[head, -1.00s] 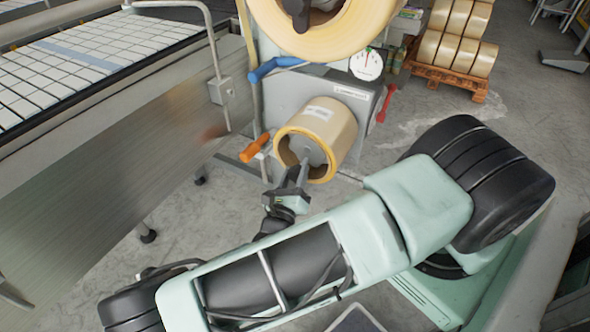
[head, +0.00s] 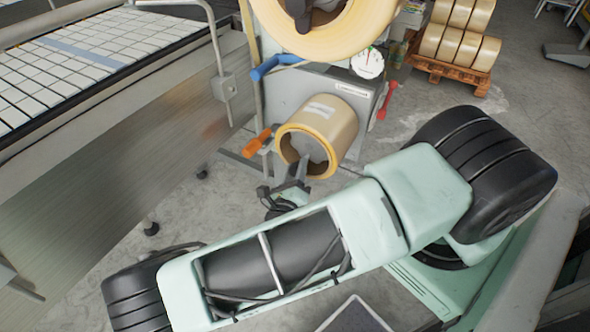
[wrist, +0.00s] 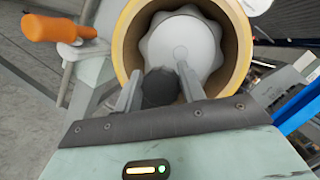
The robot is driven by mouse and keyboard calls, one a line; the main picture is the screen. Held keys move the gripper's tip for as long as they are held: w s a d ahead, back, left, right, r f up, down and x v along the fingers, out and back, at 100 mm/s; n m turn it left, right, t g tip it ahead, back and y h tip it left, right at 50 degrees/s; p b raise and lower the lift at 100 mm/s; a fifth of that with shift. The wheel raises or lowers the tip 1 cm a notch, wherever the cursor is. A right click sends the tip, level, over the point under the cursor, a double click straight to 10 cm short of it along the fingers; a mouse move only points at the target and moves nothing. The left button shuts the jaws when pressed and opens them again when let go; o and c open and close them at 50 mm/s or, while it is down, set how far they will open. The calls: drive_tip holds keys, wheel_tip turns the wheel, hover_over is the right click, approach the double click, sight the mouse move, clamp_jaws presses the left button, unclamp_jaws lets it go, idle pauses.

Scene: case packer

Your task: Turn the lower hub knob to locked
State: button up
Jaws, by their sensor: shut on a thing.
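The lower hub (wrist: 180,45) is a pale grey lobed disc inside the core of the lower tape roll (head: 325,122). In the wrist view a dark knob (wrist: 160,88) stands in front of the hub, low and slightly left of its middle. My gripper (wrist: 160,85) has one finger on each side of this knob and is shut on it. In the head view my gripper (head: 298,172) reaches up to the lower front of the roll, and the knob is hard to make out there. I cannot read any locked mark.
An orange handle (head: 257,141) sticks out left of the lower roll. A blue handle (head: 275,66) and a large upper roll (head: 345,40) are above. A dial gauge (head: 367,63) and a red lever (head: 388,98) are right. A conveyor (head: 90,75) stands at left.

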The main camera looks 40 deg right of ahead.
drive_tip(key=o, duration=0.9)
drive_tip(key=shift+s+d+f, duration=0.15)
drive_tip(key=shift+s+d, duration=0.05)
drive_tip(key=shift+s, duration=0.05)
drive_tip(key=b+v, duration=0.4)
drive_tip(key=v, duration=1.3)
drive_tip(key=shift+s+a+b, duration=0.1)
drive_tip(key=shift+a+b, duration=0.05)
drive_tip(key=shift+b, duration=0.2)
drive_tip(key=s+a+r+m+g+y, duration=0.2)
drive_tip(key=r+m+g+y, duration=0.2)
drive_tip(key=r+m, duration=0.4)
drive_tip(key=s+a+r+m+g+y, duration=0.3)
drive_tip(key=r+m+y, duration=0.4)
drive_tip(key=m, duration=0.3)
drive_tip(key=s+a+r+m+g+y, duration=0.2)
drive_tip(key=a+r+m+g+y, duration=0.1)
drive_tip(key=r+m, duration=0.6)
drive_tip(key=shift+s+a+r+g+y, duration=0.1)
drive_tip(key=shift+g+y, duration=0.3)
drive_tip(key=shift+y, duration=0.25)
drive_tip(key=shift+s+a+g+y, duration=0.1)
drive_tip(key=shift+g+y, duration=0.3)
drive_tip(key=shift+y, duration=0.25)
